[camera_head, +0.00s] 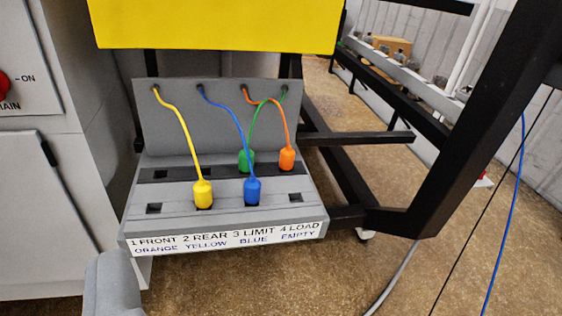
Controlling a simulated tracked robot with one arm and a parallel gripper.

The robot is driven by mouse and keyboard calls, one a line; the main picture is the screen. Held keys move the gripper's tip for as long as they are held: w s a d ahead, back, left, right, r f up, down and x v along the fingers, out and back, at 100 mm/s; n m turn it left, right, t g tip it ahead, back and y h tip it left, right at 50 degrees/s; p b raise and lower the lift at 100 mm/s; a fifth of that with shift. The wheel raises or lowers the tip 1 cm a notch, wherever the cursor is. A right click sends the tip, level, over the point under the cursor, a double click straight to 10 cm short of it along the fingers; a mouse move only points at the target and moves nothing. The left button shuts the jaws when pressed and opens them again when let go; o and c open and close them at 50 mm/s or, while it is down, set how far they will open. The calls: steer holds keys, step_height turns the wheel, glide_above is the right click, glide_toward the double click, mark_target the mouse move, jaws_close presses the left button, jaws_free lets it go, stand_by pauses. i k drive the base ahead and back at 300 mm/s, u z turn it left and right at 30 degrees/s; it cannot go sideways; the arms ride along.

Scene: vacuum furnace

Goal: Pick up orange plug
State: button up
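The orange plug (287,158) stands upright in the dark rear strip (180,174) of a grey sloped panel, toward its right end. Its orange cable (283,114) runs up to a hole in the back plate (160,132) and crosses the green cable near the top. The green plug (246,160) stands just left of it. In the front row are the yellow plug (203,194) and the blue plug (252,190), between an open slot at each end. No gripper fingers show. A grey rounded part at the bottom left may be mine; I cannot tell.
A label strip (225,238) on the panel front reads 1 FRONT ORANGE, 2 REAR YELLOW, 3 LIMIT BLUE, 4 LOAD EMPTY. A yellow box (215,22) overhangs the panel. Black frame bars (465,120) stand right; a grey cabinet (45,215) stands left.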

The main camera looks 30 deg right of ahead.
mark_target(287, 155)
steer(key=u, duration=1.6)
steer(key=k, duration=1.5)
steer(key=z, duration=1.1)
steer(key=i, duration=1.45)
steer(key=u, duration=0.05)
